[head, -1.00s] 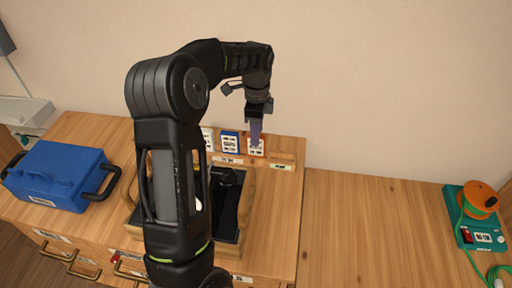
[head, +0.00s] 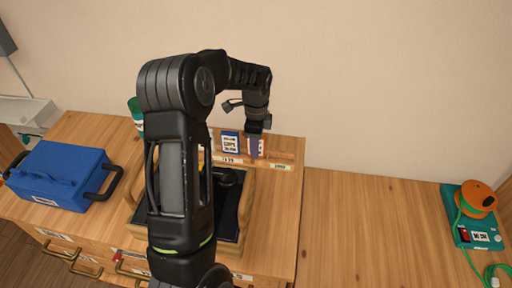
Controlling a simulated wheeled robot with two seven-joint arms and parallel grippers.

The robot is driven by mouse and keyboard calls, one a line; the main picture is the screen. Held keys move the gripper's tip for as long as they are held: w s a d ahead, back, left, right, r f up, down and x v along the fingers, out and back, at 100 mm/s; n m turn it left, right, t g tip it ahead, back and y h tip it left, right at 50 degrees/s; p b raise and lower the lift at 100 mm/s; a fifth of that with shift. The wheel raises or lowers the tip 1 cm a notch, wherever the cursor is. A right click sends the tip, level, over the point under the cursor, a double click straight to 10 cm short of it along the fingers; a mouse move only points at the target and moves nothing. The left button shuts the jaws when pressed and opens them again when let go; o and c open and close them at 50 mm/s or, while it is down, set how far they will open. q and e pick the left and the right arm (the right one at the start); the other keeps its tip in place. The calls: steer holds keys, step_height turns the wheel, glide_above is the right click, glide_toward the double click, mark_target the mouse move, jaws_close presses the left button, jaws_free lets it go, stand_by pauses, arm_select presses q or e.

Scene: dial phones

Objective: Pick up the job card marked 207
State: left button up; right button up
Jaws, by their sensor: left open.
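Several job cards stand in a wooden rack (head: 285,157) at the back of the left worktop. A blue-edged card (head: 230,143) shows left of my gripper; its print is too small to read surely. A white card with a reddish edge (head: 262,146) is mostly hidden behind my left gripper (head: 254,152). Another card at the far left of the row is largely covered by my arm. I cannot tell which card is marked 207. My left gripper is open, pointing down, at the reddish-edged card; contact cannot be made out. My right gripper is out of view.
A wooden-sided dark tray (head: 246,205) lies in front of the rack, partly behind my arm. A blue toolbox (head: 60,175) stands at the left. A green device with an orange reel (head: 478,199) sits at the right. The worktop between is clear.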

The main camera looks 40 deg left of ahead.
arm_select(q)
jaws_close()
stand_by(0.3)
steer(key=shift+r, duration=0.1)
stand_by(0.4)
step_height(320, 180, up, 10)
steer(key=shift+f+b, duration=0.1)
steer(key=shift+b, duration=0.6)
